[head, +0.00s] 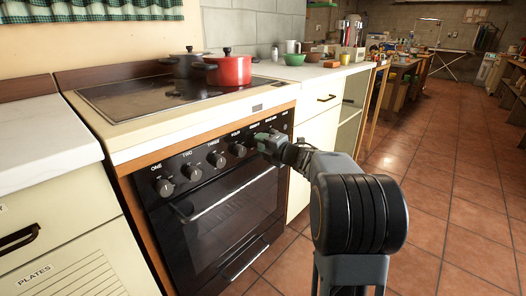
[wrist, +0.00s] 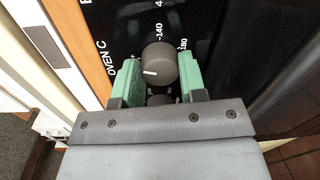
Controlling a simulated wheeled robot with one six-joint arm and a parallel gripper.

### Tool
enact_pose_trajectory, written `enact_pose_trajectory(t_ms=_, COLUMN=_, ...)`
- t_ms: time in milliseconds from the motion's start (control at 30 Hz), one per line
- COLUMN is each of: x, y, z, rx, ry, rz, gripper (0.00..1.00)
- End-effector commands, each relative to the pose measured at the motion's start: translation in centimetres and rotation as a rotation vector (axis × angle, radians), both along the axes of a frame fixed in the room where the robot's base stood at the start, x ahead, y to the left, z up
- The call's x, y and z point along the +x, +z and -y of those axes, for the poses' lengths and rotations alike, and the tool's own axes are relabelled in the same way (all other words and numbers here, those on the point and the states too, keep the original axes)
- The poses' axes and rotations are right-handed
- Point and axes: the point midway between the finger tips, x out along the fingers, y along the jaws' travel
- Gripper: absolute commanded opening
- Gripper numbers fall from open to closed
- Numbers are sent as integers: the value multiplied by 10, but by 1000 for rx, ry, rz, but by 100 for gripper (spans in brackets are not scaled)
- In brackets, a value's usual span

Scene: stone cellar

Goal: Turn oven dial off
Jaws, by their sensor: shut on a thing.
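The oven dial (wrist: 160,62) is a grey round knob on the black panel, in the wrist view. It has a white mark pointing to the picture's left, towards the label "OVEN C", with numbers such as 140 and 180 around it. My gripper (wrist: 157,80) has one green finger on each side of this dial and is shut on it. In the head view my gripper (head: 272,141) is at the right part of the oven's (head: 215,205) control panel and hides much of the dial there.
Several other dials, such as the one under "TWO" (head: 192,172), line the panel to the left. The oven door handle (head: 235,195) runs below. A red pot (head: 230,71) and a grey pot (head: 186,62) stand on the hob. Open tiled floor (head: 455,225) lies to the right.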

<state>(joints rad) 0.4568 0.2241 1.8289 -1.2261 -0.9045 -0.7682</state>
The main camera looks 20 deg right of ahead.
Motion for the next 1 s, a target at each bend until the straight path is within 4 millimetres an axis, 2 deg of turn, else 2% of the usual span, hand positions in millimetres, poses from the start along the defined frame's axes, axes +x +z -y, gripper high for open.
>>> enact_pose_trajectory(t_ms=400, x=0, y=0, z=1, rx=-206, ry=-4, rz=93, gripper=14)
enact_pose_trajectory(t_ms=1000, x=0, y=1, z=1, rx=-258, ry=-4, rz=117, gripper=14)
